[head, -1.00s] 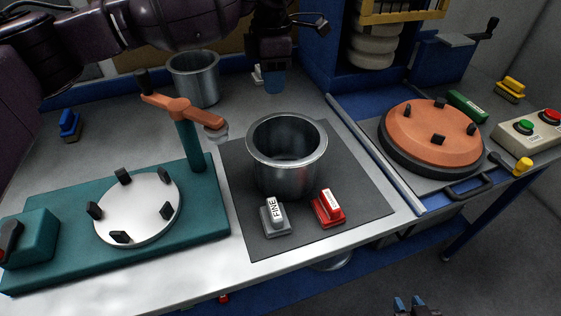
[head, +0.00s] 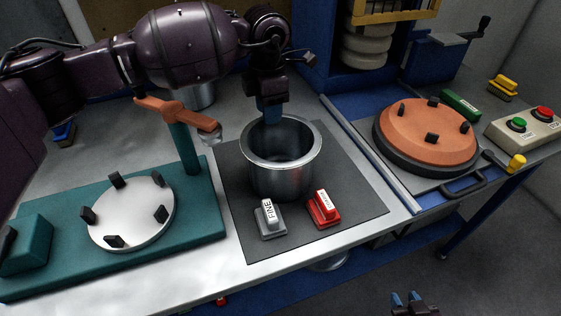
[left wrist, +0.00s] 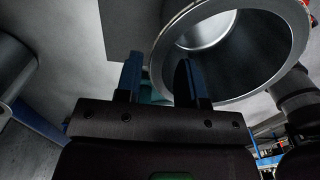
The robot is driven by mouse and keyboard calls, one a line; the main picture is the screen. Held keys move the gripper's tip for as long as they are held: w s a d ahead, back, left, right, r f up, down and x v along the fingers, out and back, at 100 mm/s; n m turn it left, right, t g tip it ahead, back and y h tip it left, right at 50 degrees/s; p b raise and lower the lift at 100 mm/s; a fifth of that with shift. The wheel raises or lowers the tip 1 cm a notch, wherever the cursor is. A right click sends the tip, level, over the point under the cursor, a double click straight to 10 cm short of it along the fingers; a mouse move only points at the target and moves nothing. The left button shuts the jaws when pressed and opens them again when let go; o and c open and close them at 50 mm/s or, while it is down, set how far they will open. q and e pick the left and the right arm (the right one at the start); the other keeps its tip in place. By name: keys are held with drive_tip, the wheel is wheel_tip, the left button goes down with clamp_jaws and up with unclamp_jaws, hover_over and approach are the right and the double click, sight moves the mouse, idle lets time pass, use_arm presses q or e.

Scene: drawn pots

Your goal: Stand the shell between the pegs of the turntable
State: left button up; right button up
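The shell (head: 282,180) is an open metal pot with a flared rim, upright on the dark mat. In the left wrist view its rim and inside (left wrist: 235,60) show at the upper right, beside the fingers. The turntable (head: 132,222) is a pale disc with several black pegs around its edge, on a green base; nothing stands on the disc. My left gripper (head: 268,112) is at the shell's far rim, fingers pointing down. Its fingers (left wrist: 160,78) are apart; I cannot tell if they touch the rim. My right gripper (head: 406,298) is open and empty at the bottom, away from the table.
A post with an orange arm (head: 183,118) rises between turntable and shell. A grey block (head: 269,220) and a red block (head: 324,209) sit before the shell. Another metal pot (head: 201,95) is behind, partly hidden by my arm. An orange disc (head: 428,132) lies right.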

use_arm(q)
drive_tip(key=shift+s+f, duration=0.15)
drive_tip(key=shift+f, duration=1.8)
clamp_jaws()
